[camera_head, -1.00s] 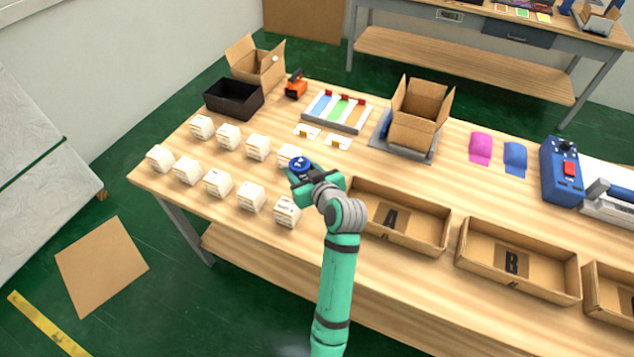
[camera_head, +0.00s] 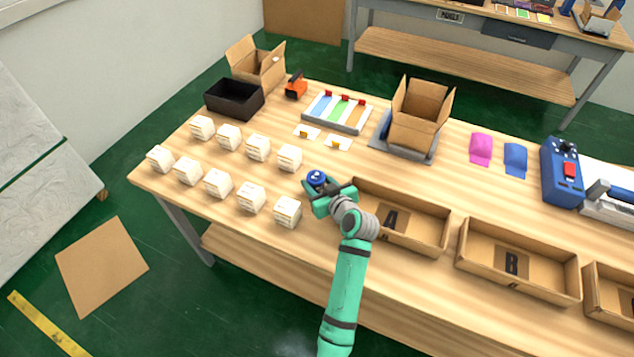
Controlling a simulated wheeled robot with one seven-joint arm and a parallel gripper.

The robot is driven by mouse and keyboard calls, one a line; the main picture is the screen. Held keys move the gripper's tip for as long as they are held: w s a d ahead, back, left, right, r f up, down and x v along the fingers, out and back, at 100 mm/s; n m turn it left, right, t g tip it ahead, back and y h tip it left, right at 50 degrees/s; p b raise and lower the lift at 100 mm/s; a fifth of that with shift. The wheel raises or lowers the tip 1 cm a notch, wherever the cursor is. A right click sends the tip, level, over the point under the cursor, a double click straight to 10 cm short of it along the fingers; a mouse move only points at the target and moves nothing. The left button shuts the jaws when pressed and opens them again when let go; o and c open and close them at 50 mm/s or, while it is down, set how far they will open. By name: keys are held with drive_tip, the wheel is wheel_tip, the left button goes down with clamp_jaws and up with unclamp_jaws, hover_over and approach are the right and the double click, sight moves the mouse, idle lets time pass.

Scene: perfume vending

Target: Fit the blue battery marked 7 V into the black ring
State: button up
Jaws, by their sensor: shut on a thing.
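My green gripper (camera_head: 319,187) is shut on a small round blue thing with a white mark on top (camera_head: 316,176). The mark is too small to read, so I cannot tell whether it says 7 V. The gripper is over the table, right of the white boxes and left of the tray marked A. The fingertips are partly hidden by the blue thing. I cannot make out a black ring anywhere in view.
Two rows of white boxes (camera_head: 218,183) stand at the left. Cardboard trays A (camera_head: 447,233) and B (camera_head: 573,292) line the front right. Behind are a black bin (camera_head: 234,101), a colour-striped rack (camera_head: 337,112) and an open carton (camera_head: 417,127). Bare wood lies behind tray A.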

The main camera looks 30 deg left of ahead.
drive_tip(key=shift+a, duration=0.1)
drive_tip(key=shift+s, duration=0.1)
drive_tip(key=shift+f, duration=0.15)
drive_tip(key=o, duration=1.1)
drive_tip(key=shift+f, duration=0.1)
drive_tip(key=shift+o, duration=1.3)
